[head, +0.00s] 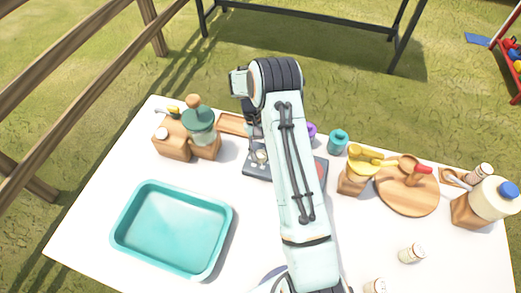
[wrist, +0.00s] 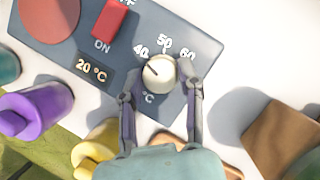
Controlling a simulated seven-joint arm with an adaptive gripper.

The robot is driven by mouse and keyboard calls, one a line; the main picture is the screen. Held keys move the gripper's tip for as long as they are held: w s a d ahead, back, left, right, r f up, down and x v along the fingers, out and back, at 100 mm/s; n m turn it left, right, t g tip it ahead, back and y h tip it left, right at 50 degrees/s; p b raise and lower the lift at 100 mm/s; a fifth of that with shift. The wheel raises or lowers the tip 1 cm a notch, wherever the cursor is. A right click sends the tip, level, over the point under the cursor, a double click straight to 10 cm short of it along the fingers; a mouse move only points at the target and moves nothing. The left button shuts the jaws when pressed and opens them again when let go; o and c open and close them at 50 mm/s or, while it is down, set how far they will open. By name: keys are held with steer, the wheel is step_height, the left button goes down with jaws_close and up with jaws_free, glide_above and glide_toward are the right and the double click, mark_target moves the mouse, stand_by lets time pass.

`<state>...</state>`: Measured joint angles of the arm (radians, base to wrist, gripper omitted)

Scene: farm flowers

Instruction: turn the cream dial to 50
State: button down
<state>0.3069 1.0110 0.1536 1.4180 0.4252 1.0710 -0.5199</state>
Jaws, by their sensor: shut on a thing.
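The cream dial (wrist: 160,75) sits on a dark grey panel (wrist: 60,52) in the wrist view. The dark line on its top points up and left, towards the printed 40, with 50 at the top and 60 to the right. My gripper (wrist: 160,88) has one finger on each side of the dial and is shut on it. A small display (wrist: 92,68) on the panel reads 20 °C. In the head view the panel (head: 258,172) lies partly hidden under my arm.
The panel also carries a red switch (wrist: 109,19) near ON and a large red disc (wrist: 50,18). A purple bottle-like thing (wrist: 35,110) and a yellow one (wrist: 97,148) stand close by. A teal tray (head: 172,229) lies left on the white table; a wooden board (head: 407,194) lies right.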

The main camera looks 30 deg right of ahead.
steer(key=m+y, duration=0.2)
steer(key=m, duration=0.2)
steer(key=shift+d+m, duration=0.1)
steer(key=shift+m, duration=0.3)
steer(key=m+t+y, duration=0.1)
steer(key=m, duration=0.3)
steer(key=shift+s+m, duration=0.1)
steer(key=shift+m, duration=0.2)
steer(key=shift+y, duration=0.3)
steer(key=c, duration=0.7)
jaws_free()
steer(key=shift+t, duration=0.3)
